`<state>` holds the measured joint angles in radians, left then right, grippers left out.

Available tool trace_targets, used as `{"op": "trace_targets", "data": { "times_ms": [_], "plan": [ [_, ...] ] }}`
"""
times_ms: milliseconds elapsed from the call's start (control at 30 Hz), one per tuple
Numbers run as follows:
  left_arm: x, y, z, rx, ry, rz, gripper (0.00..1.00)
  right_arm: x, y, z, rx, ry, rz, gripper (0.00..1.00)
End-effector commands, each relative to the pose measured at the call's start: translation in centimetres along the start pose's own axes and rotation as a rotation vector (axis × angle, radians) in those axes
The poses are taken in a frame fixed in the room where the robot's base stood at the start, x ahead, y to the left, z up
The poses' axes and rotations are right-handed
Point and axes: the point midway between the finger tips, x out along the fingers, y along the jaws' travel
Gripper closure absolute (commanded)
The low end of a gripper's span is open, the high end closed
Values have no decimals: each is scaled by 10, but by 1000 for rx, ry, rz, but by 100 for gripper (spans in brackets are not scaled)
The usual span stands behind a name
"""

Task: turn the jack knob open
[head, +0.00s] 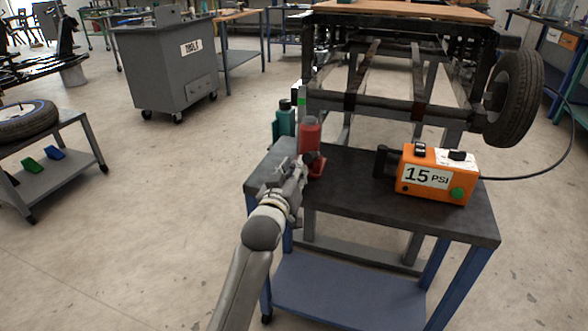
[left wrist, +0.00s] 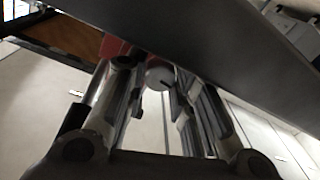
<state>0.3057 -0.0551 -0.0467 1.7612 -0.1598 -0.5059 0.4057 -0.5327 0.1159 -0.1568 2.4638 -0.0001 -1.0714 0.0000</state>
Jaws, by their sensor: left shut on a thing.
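The red jack (head: 311,132) stands upright at the back left of the dark-topped cart. My left gripper (head: 300,166) reaches in from the lower left to the jack's lower part and hides its knob in the head view. In the left wrist view, the pale round jack knob (left wrist: 160,77) sits between the two fingers of my left gripper (left wrist: 156,88), which is shut on it. A dark slot shows on the knob's face. Part of the jack's red body (left wrist: 113,46) shows behind the fingers. My right gripper is not in view.
A teal bottle (head: 285,120) stands just left of the jack. An orange box marked 15 PSI (head: 438,173) sits on the cart top (head: 352,190) to the right. A metal frame with a wheel (head: 515,98) stands behind. The cart top between jack and box is clear.

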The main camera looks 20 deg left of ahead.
Motion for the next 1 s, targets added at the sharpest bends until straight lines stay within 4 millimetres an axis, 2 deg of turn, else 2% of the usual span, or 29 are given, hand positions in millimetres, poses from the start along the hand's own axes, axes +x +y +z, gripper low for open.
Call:
{"op": "trace_targets", "data": {
  "times_ms": [133,167,300,733,867,1000],
  "plan": [
    [0,0,0,0,1,0,100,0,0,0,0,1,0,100],
    [0,0,0,0,1,0,73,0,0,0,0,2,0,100],
    [0,0,0,0,1,0,55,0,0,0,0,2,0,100],
    [-6,0,0,1,1,0,54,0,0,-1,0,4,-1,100],
    [-23,0,1,0,0,0,54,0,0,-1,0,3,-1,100],
    [-51,0,2,-1,-1,0,54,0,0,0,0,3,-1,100]
  ]
}}
